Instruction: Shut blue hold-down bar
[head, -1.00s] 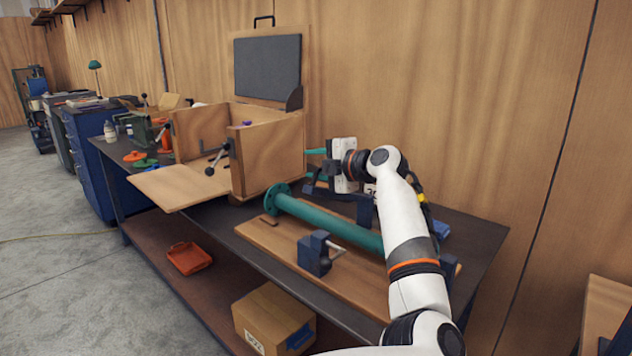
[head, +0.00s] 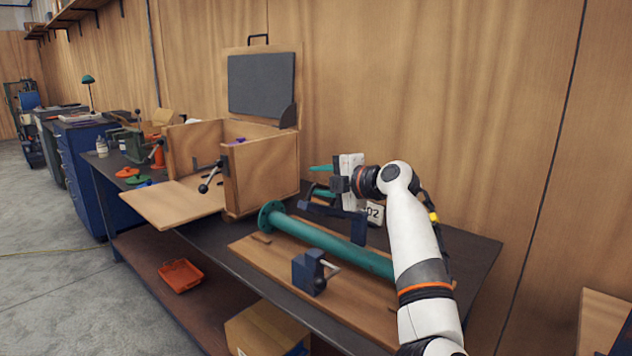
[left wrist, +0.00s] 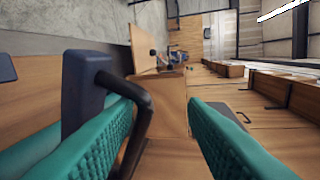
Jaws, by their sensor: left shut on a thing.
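The dark blue hold-down bar (head: 330,211) is in the head view, behind the green flanged pipe (head: 320,239), which lies along a wooden board. The bar stands raised above the board, not lying across the pipe. My left gripper (head: 322,181) is at the bar, its green fingers pointing left. In the left wrist view, the bar's dark blue end (left wrist: 84,95) and bent black handle (left wrist: 146,105) show by the green fingers (left wrist: 165,125). The gripper is shut on the handle; the exact contact is partly hidden. My right gripper is not in view.
A blue clamp block (head: 309,272) with a metal pin stands on the board (head: 275,250) in front of the pipe. An open wooden box (head: 262,175) stands to the left. A wooden wall is behind the bench. My left forearm covers the pipe's right end.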

